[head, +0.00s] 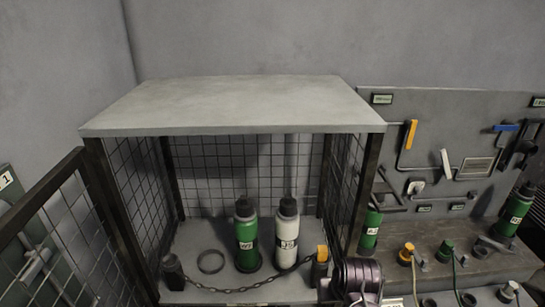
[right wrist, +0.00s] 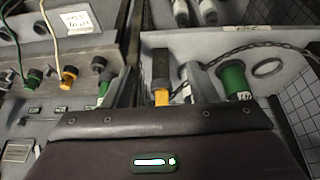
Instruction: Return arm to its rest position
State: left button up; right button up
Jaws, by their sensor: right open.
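My right arm's dark, ridged end with the right gripper (head: 354,275) shows at the bottom of the head view, in front of the cage's right front corner. It is open, and I see nothing held; its fingertips are not clearly visible. In the right wrist view a dark padded housing with a lit green-rimmed window fills the lower middle. My left arm and gripper are not in view.
A mesh cage (head: 230,104) with a grey roof holds a green bottle (head: 246,235), a white bottle (head: 287,238) and a ring (head: 211,261). A chain (head: 235,289) crosses its front to a yellow-topped post (head: 321,262). A tool panel (head: 440,150) and cluttered bench stand right.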

jog(key=s+d+f+n+g+h+b, duration=0.1)
jog(key=s+d+f+b, duration=0.15)
jog(key=f, duration=1.05)
jog(key=s+d+f+b, duration=0.2)
jog(key=s+f+b, duration=0.1)
jog(key=f, duration=1)
jog(key=s+d+f+n+g+h+b, duration=0.1)
jog(key=s+d+f+b, duration=0.15)
jog(key=f, duration=1.05)
pick_arm(q)
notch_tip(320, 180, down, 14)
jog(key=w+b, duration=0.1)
jog(key=b, duration=0.5)
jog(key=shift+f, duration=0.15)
pick_arm(e)
jog(key=s+f+y, duration=0.1)
jog(key=s+f, duration=1)
jog(key=s, duration=0.4)
jog(key=s+d+f+g+y, duration=0.1)
jog(key=s+f, duration=1.1)
jog(key=s, duration=0.2)
jog(key=shift+s+f+g, duration=0.25)
jog(key=shift+s+g, duration=0.05)
jog(key=shift+s, duration=0.1)
